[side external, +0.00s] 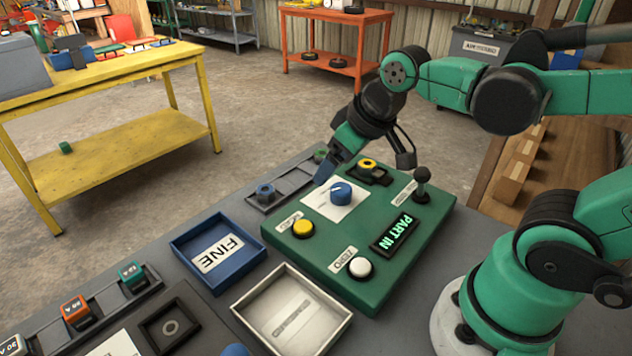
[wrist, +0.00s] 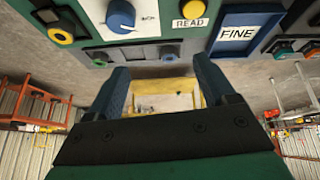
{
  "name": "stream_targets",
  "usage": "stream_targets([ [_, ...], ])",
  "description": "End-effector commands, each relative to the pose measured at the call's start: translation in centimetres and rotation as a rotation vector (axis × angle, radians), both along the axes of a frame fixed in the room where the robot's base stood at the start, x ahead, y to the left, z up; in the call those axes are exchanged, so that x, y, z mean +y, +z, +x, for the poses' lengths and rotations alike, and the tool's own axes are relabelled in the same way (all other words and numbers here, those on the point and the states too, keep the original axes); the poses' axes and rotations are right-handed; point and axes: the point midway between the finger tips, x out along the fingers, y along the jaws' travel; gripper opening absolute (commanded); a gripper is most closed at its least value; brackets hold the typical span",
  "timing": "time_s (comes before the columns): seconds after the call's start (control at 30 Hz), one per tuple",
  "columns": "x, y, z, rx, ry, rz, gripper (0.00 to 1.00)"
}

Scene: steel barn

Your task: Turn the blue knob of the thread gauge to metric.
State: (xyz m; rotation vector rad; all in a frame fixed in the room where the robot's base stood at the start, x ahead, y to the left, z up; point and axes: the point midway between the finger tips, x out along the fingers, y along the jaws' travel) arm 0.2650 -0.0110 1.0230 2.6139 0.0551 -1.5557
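The thread gauge is a green box (side external: 428,216) on the grey bench. Its blue knob (side external: 341,192) stands on a white label plate near the box's far side; the knob also shows in the wrist view (wrist: 121,14), cut by the top edge. I cannot read which setting its pointer marks. The display (side external: 395,233) glows "PART IN". My gripper (side external: 324,180) hangs just above and beyond the knob, apart from it as far as I can tell. In the wrist view its two blue fingers (wrist: 163,72) are spread with nothing between them.
On the box are a yellow button (side external: 303,228), a white button (side external: 360,267), a black lever (side external: 422,187) and a yellow ring (side external: 368,163) in a black holder. A blue "FINE" tray (side external: 187,259) and a pale tray (side external: 242,318) stand beside it. A rack (side external: 262,203) runs behind.

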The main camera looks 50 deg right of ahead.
Motion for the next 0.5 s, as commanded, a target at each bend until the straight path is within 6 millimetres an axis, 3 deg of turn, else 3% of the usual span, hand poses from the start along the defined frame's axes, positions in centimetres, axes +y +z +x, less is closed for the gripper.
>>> stream_targets([
  [0.3, -3.8, -2.2, 2.8, 0.366, 0.268, -0.091, 0.83],
  [0.5, -5.1, -3.5, 3.3, 0.481, 0.377, -0.083, 0.83],
])
